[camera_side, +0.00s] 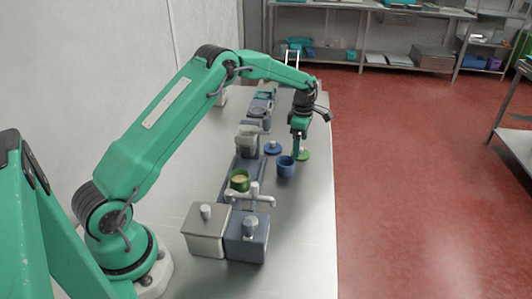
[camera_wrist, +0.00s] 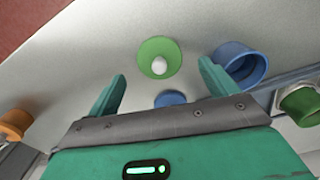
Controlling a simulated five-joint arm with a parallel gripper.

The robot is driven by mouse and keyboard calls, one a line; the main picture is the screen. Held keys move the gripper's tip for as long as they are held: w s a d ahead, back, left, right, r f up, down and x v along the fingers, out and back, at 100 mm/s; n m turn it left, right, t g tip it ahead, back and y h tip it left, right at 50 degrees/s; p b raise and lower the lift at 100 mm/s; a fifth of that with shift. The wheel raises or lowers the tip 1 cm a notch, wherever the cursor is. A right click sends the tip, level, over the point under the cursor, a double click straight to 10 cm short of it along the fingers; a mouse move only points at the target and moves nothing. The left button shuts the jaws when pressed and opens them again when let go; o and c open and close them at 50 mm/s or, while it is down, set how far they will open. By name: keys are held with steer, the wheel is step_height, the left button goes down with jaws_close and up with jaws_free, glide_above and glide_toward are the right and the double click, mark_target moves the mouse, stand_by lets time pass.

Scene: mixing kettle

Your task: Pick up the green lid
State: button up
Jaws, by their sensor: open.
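The green lid (camera_side: 305,155) lies on the steel table near its right edge, beside the blue cup. In the wrist view the green lid (camera_wrist: 152,48) is a round disc with a white knob, lying ahead of and between my two fingers. My gripper (camera_side: 298,151) points down at the lid and partly covers it in the side view. In the wrist view my gripper (camera_wrist: 162,74) is open, with nothing between its fingers. The side view does not show clearly how high the fingertips are above the lid.
The blue cup (camera_side: 286,169) stands close by; in the wrist view the cup (camera_wrist: 240,66) is next to the right finger. A blue lid (camera_side: 273,148) lies to the left. A green pot (camera_side: 239,181) and two lidded boxes (camera_side: 247,238) stand nearer. An orange object (camera_wrist: 14,124) shows at left.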

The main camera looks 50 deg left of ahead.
mark_target(304, 154)
steer(key=shift+f, duration=1.45)
steer(key=c, duration=1)
